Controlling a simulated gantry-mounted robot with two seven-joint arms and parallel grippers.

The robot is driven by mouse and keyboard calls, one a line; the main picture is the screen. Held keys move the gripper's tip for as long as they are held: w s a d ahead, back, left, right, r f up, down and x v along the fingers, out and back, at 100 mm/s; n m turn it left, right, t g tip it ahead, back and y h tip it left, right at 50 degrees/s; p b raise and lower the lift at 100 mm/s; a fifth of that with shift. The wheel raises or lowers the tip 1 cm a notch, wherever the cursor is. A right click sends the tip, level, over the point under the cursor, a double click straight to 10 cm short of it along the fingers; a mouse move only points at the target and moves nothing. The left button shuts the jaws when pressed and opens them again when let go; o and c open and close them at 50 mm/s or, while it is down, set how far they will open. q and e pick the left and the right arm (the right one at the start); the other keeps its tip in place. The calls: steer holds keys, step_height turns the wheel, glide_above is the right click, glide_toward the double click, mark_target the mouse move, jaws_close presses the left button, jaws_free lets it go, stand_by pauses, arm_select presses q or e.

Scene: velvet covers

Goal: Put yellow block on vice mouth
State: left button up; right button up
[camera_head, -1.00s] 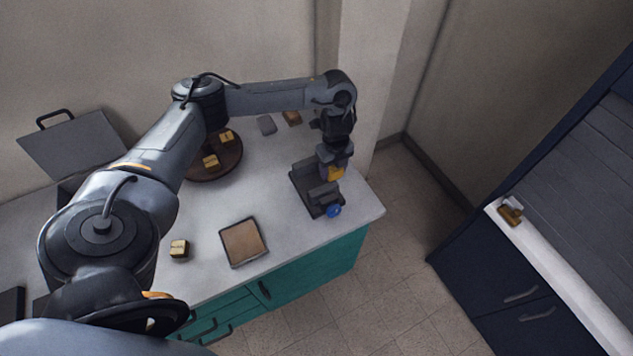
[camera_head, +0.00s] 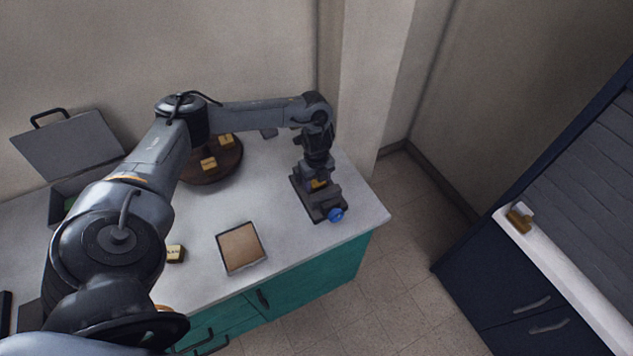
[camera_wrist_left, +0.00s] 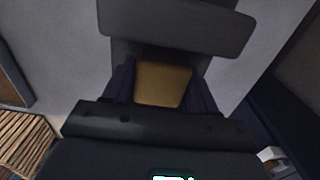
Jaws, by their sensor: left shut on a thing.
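The yellow block (camera_head: 318,184) is between the fingers of my left gripper (camera_head: 316,180), at the vice. In the left wrist view the block (camera_wrist_left: 162,84) sits between the two dark fingers of my shut gripper (camera_wrist_left: 162,92). The dark grey vice (camera_head: 328,200) with a blue knob (camera_head: 336,214) stands near the counter's right end. In the wrist view a grey vice jaw (camera_wrist_left: 175,25) lies just beyond the block. The gripper partly hides the block and the vice mouth, so I cannot tell whether the block touches the jaws. My right gripper is not in view.
A round dark wooden board (camera_head: 222,172) holds two yellow blocks. Another block (camera_head: 176,253) lies left of a square tan-topped tray (camera_head: 241,247). A grey box with a raised lid (camera_head: 70,145) stands at the left. The counter (camera_head: 290,235) is clear in front of the vice.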

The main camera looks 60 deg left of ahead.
arm_select(q)
steer(key=o, duration=1.2)
steer(key=shift+f, duration=0.1)
